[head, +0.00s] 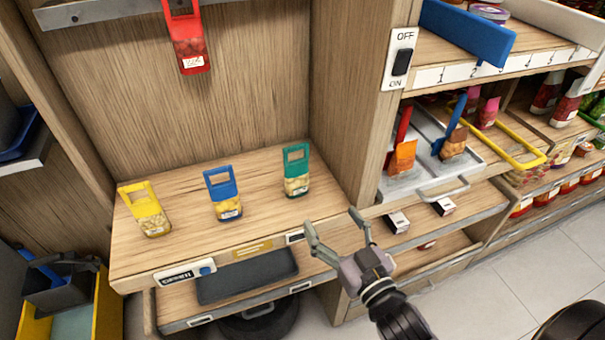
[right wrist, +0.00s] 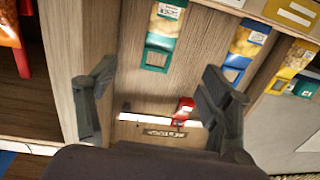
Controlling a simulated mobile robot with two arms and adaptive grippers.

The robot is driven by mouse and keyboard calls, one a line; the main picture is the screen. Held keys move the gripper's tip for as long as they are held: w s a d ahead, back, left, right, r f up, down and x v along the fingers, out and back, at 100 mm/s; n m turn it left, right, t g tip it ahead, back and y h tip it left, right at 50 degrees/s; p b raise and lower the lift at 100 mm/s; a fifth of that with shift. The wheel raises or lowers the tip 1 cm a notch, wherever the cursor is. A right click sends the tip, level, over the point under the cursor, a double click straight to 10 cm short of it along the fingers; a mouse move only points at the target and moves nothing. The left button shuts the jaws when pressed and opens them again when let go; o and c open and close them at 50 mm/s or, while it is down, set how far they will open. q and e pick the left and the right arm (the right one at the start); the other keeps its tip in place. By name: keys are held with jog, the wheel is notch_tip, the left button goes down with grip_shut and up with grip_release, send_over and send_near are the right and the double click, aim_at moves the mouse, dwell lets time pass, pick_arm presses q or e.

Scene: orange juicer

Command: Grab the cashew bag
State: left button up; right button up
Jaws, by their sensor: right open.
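Three handled bags stand on the wooden shelf in the head view: a yellow bag (head: 148,210), a blue bag (head: 224,195) and a green bag (head: 296,172). A red bag (head: 188,42) hangs on the rail above. The labels are too small to tell which holds cashews. My right gripper (head: 335,224) is open and empty, in front of the shelf's right end, apart from the green bag. In the right wrist view, the green bag (right wrist: 160,45) shows ahead between the open fingers (right wrist: 160,95), with the blue bag (right wrist: 243,45) to its right. My left gripper is out of view.
A wooden side panel with an OFF/ON switch (head: 401,60) rises right of the bags. The shelf in front of the bags is clear.

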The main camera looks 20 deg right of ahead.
jog(key=r, duration=0.1)
jog(key=p, duration=0.2)
send_near(297, 167)
jog(key=w, duration=0.5)
jog(key=shift+f, duration=0.35)
jog(key=shift+w, duration=0.45)
jog(key=w, duration=0.2)
jog(key=w+a+p, duration=0.1)
jog(key=w, duration=0.1)
jog(key=shift+w+r, duration=0.15)
jog(key=shift+w, duration=0.2)
jog(key=shift+s, duration=0.1)
jog(key=shift+c, duration=0.5)
jog(key=c, duration=1.2)
jog(key=shift+o, duration=0.2)
jog(key=shift+r, duration=0.1)
